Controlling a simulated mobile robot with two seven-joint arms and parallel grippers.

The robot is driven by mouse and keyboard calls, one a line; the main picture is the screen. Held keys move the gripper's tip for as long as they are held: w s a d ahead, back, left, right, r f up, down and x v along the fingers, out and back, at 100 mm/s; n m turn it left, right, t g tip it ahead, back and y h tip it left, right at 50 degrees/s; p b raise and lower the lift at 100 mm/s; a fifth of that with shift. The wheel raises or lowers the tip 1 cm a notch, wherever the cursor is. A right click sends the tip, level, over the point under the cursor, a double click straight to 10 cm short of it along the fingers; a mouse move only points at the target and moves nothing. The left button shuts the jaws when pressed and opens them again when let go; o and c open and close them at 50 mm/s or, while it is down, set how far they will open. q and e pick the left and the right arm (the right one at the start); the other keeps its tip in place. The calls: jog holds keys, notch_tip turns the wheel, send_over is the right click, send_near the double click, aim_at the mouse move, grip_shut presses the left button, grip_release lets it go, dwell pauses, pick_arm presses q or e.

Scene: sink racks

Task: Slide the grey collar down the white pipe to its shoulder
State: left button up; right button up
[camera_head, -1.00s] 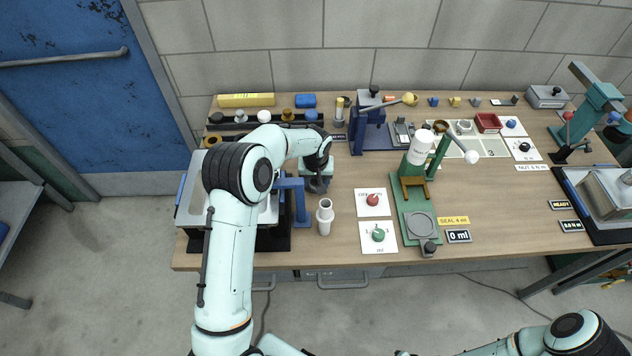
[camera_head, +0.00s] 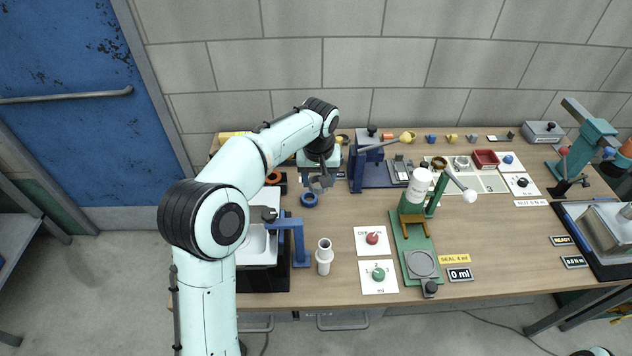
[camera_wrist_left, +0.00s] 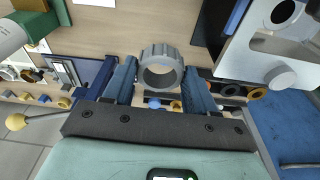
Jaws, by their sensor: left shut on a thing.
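The white pipe (camera_head: 324,260) stands upright on the table in the head view, with a wider ring low on it and an open top. My left gripper (camera_head: 321,178) is behind and above it, shut on the grey collar (camera_head: 322,184). In the left wrist view the ridged grey collar (camera_wrist_left: 160,66) sits between the two blue-grey fingers of the left gripper (camera_wrist_left: 160,88), its hole open and empty. The collar is apart from the pipe. I cannot make out the pipe in the wrist view. My right gripper is not in view.
White dial cards (camera_head: 372,241) and a green stand (camera_head: 413,245) are to the right. Table between pipe and cards is clear.

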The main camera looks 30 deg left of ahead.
pick_arm(q)
jog(key=s+d+b, duration=0.1)
jog(key=s+d, duration=0.1)
jog(key=s, duration=0.1)
jog(key=s+d+b, duration=0.2)
jog(key=s+d, duration=0.1)
jog(key=s, duration=0.1)
jog(key=s+d+b, duration=0.2)
jog(key=s, duration=0.2)
jog(key=shift+d+r, duration=0.15)
jog(key=shift+d, duration=0.3)
jog(key=b, duration=0.4)
send_over(325, 245)
jog(key=shift+f, duration=2)
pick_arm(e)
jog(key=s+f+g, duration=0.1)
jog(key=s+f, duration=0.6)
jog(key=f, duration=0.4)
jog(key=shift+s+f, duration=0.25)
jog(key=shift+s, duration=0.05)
pick_arm(q)
jog(key=shift+w+f, duration=0.1)
jog(key=shift+f, duration=0.35)
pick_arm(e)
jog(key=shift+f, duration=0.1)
